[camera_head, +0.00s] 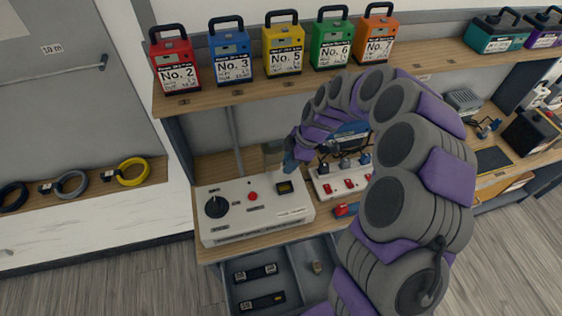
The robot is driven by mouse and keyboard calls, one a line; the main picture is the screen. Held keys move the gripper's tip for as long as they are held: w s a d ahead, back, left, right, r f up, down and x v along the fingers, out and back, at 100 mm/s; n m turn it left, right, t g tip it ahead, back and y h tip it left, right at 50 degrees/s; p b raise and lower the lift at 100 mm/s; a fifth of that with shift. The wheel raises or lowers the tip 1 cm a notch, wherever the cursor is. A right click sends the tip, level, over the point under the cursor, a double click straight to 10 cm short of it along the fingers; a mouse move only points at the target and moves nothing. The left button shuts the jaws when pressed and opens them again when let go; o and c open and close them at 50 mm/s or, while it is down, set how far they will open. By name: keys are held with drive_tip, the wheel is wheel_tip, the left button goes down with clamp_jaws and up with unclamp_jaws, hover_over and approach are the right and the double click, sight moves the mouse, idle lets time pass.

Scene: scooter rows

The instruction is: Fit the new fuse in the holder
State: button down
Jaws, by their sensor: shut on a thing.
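My gripper (290,163) is at the end of my purple and grey arm, above the right part of a white control box (240,228). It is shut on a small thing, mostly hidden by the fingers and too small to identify. Just below the gripper, a dark square recess (285,187) is set in the box top; it looks like the fuse holder, and I cannot tell whether the held thing touches it. The box also has a black dial (216,206) and a red button (253,196).
An open drawer (285,290) below holds black pieces (255,273) and a small brown piece (317,267). A shelf (240,92) above carries several coloured cases.

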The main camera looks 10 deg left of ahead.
drive_tip(key=shift+s+a+n, duration=0.2)
drive_tip(key=shift+a+n, duration=0.1)
drive_tip(key=shift+n, duration=0.2)
drive_tip(key=shift+d+r+n+g, duration=0.2)
drive_tip(key=shift+d+n+g, duration=0.05)
drive_tip(key=shift+n+g, duration=0.05)
drive_tip(key=shift+s+d, duration=0.15)
drive_tip(key=shift+d, duration=0.5)
drive_tip(key=shift+f, duration=0.15)
drive_tip(key=a+f, duration=0.3)
drive_tip(key=shift+f, duration=0.3)
drive_tip(key=shift+d+f+p, duration=0.5)
drive_tip(key=shift+d+f, duration=0.85)
drive_tip(key=shift+f, duration=0.05)
drive_tip(key=shift+a+f, duration=0.25)
drive_tip(key=shift+a, duration=0.85)
drive_tip(key=shift+d+r, duration=0.15)
drive_tip(key=shift+d, duration=0.8)
drive_tip(key=shift+d+b, duration=0.1)
drive_tip(key=shift+b, duration=0.25)
